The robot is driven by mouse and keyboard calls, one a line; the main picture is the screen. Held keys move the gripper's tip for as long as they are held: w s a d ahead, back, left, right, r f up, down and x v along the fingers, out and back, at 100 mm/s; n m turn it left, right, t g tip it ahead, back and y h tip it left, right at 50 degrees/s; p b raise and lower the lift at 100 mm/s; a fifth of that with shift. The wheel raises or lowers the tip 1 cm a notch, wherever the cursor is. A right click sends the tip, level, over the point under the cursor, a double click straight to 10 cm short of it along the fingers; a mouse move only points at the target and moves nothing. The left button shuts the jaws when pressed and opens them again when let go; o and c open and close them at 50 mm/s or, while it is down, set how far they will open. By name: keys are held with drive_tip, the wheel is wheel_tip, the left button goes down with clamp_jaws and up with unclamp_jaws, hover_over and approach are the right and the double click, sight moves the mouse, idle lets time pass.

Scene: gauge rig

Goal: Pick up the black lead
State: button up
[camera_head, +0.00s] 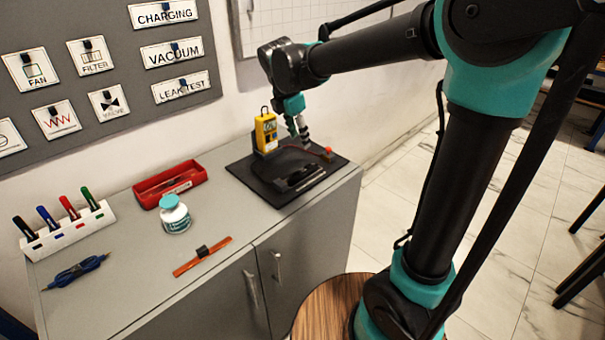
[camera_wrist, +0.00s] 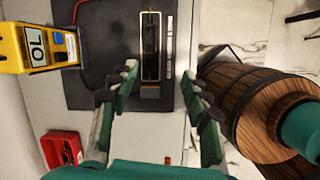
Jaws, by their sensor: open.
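The yellow gauge (camera_head: 265,133) stands on a black mat (camera_head: 243,172) on the grey cabinet. It also shows at the upper left of the wrist view (camera_wrist: 38,48). A thin red lead runs from it to a red end (camera_head: 328,152). I cannot make out a black lead against the dark mat. A black block-like part (camera_head: 299,178) lies on the mat; in the wrist view this part (camera_wrist: 151,45) is beyond the fingers. My gripper (camera_head: 303,138) is above the mat, beside the gauge. In the wrist view my gripper (camera_wrist: 158,92) has its fingers wide apart, with nothing between them.
A red tray (camera_head: 170,184), a white bottle with a teal cap (camera_head: 174,214), an orange strip with a dark block (camera_head: 202,256), a marker holder (camera_head: 68,232) and a blue tool (camera_head: 76,271) are on the cabinet. A labelled board (camera_head: 110,65) hangs behind.

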drive_tip(key=a+r+n, duration=0.1)
drive_tip(key=a+n, duration=0.1)
drive_tip(key=a, duration=0.1)
approach(302, 170)
drive_tip(key=x, duration=0.8)
drive_tip(key=shift+w+d+f, duration=0.1)
drive_tip(key=shift+f, duration=0.25)
drive_tip(key=shift+c, duration=0.3)
clamp_jaws()
drive_tip(key=shift+r, duration=0.15)
